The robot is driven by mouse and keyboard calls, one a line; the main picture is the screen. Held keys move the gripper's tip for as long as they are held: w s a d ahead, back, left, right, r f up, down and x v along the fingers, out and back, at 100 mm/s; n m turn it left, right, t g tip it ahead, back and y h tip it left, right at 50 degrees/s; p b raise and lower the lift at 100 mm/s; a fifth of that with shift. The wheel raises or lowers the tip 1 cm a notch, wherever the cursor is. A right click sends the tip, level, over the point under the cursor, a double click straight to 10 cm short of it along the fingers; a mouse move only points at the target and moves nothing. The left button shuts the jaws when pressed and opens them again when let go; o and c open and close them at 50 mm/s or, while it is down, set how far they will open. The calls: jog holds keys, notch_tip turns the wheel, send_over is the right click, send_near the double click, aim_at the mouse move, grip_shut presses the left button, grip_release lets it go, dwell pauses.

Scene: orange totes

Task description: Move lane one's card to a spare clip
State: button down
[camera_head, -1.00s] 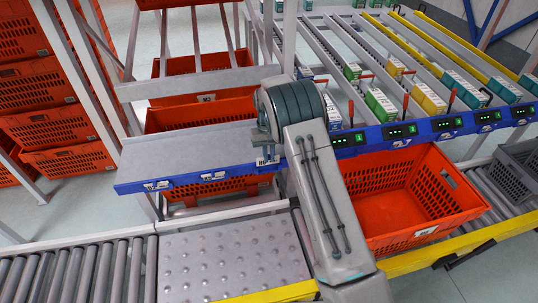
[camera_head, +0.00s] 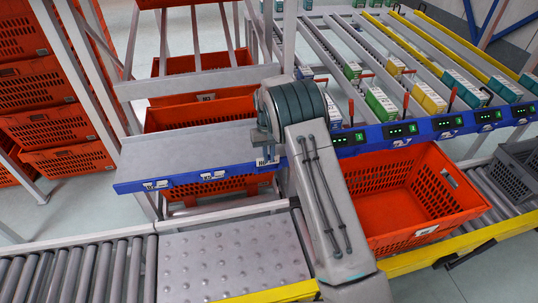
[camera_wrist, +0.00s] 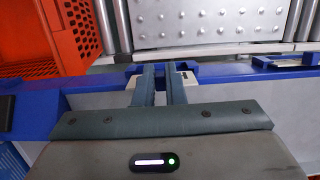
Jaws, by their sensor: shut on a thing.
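My gripper (camera_head: 263,142) is at the blue front rail (camera_head: 185,182) of the grey shelf, near the shelf's right end. In the wrist view my gripper's two fingers (camera_wrist: 162,78) point at the rail and are close together, with a white card (camera_wrist: 188,80) between and beside them at the rail. In the head view a white card with dark print (camera_head: 265,161) shows just under the gripper at the rail. Whether it still sits in a clip there is hidden. Two other white clip or card spots show further left on the rail (camera_head: 156,185) and mid-rail (camera_head: 209,177).
Lanes with small boxes (camera_head: 381,103) and green-lit displays (camera_head: 403,130) lie to the right. An open orange tote (camera_head: 400,200) stands below them. A roller conveyor (camera_head: 75,270) and studded metal plate (camera_head: 230,262) run in front. Stacked orange totes (camera_head: 50,95) stand at left.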

jog(key=shift+f+b, duration=0.75)
jog(key=shift+f, duration=0.5)
jog(key=c, duration=1.4)
grip_release()
jog(key=shift+c, duration=0.2)
notch_tip(320, 180, up, 14)
jog(key=w, duration=0.2)
jog(key=shift+a+f+b, duration=0.15)
jog(key=shift+a+b, duration=0.1)
jog(key=shift+b, duration=0.05)
